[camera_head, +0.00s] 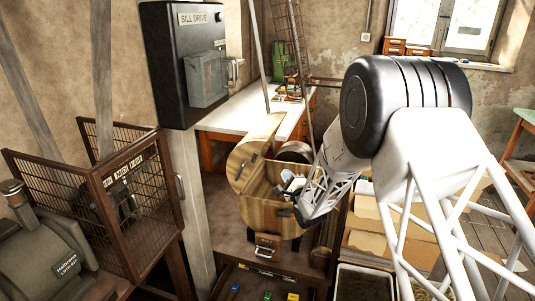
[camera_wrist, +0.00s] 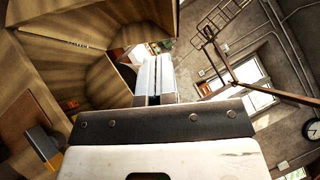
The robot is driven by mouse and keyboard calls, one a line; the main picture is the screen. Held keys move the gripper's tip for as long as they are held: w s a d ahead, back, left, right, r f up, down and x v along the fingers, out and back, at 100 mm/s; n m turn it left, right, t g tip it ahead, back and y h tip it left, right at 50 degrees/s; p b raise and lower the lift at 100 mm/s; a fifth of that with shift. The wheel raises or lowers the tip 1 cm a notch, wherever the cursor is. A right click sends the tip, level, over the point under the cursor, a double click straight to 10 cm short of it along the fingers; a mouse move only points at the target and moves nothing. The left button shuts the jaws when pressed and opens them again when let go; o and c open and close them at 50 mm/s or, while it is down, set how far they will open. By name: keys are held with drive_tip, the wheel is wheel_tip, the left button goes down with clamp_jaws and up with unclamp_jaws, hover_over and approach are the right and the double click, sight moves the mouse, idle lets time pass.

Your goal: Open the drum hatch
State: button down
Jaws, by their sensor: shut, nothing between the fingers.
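The wooden drum (camera_head: 262,205) stands at mid-frame in the head view, with an opening in its upper side. A slatted wooden panel (camera_head: 256,146), which looks like the hatch, stands raised at the back left; I cannot tell how far it is swung. A dark handle (camera_head: 284,212) is on the drum's front. My gripper (camera_head: 291,183) is at the opening's right part, its fingertips small and partly hidden. In the wrist view my gripper (camera_wrist: 154,66) is shut and empty. Slatted wood of the drum (camera_wrist: 60,52) fills the left there, apart from the fingers.
The "SILL DRIVE" box (camera_head: 182,65) hangs on a post at left. A mesh cage (camera_head: 125,185) stands left of the drum. Below the drum are a latch plate (camera_head: 267,243) and coloured items in a tray. Cardboard boxes (camera_head: 385,237) lie behind my arm at right.

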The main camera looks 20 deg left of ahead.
sight(253, 148)
drive_tip(key=shift+w+a, duration=0.1)
idle(0.3)
drive_tip(key=s+a+x, duration=0.2)
drive_tip(key=x, duration=1)
drive_tip(key=shift+w+r, duration=0.2)
drive_tip(key=shift+r, duration=0.3)
drive_tip(key=shift+a, duration=0.15)
drive_tip(key=a+r+n+g, duration=0.2)
drive_tip(key=a+r, duration=0.1)
drive_tip(key=a, duration=0.8)
drive_tip(key=shift+a+r+n+h, duration=0.35)
drive_tip(key=shift+n+h, duration=0.05)
drive_tip(key=shift+d, duration=0.1)
